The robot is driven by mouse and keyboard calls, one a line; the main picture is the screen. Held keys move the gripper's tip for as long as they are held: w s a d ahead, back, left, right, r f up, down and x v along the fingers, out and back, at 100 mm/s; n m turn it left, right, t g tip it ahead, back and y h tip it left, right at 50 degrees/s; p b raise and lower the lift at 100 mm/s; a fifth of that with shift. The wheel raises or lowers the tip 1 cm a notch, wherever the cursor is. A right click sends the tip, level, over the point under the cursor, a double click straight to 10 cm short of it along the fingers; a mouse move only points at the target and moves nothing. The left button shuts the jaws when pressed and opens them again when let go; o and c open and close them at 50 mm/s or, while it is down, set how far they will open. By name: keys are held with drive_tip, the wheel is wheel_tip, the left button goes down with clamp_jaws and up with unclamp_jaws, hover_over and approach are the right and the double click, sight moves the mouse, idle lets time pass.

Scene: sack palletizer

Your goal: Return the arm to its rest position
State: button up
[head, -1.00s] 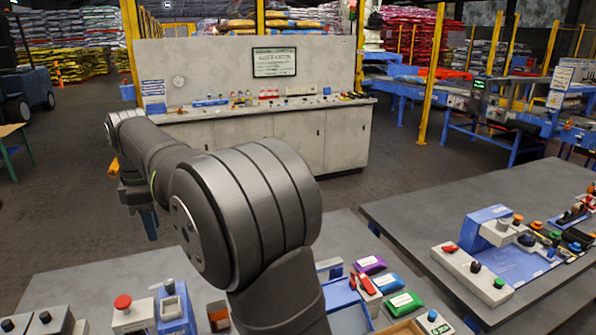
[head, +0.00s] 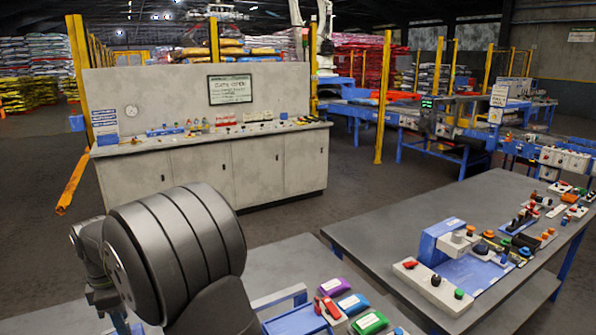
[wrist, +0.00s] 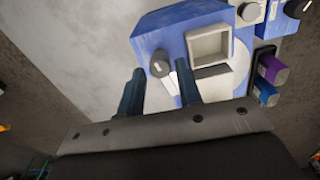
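My gripper (wrist: 159,84) shows in the wrist view with its two dark blue fingers apart and nothing held between them. It points toward a blue and white device with a square-rimmed opening (wrist: 211,46) and a grey knob (wrist: 160,63) on the grey table. I cannot tell the distance to the device. In the head view my arm fills the lower left, bent over the near table, and the gripper is mostly hidden behind it and cut off by the frame.
Small purple (head: 314,290), blue (head: 352,304) and green (head: 370,323) packs lie on the near table. A second grey table (head: 360,233) at right carries a blue and white station (head: 450,250). A concrete control counter (head: 220,170) stands behind, with open floor between.

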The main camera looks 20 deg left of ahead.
drive_tip(key=shift+f, duration=1.45)
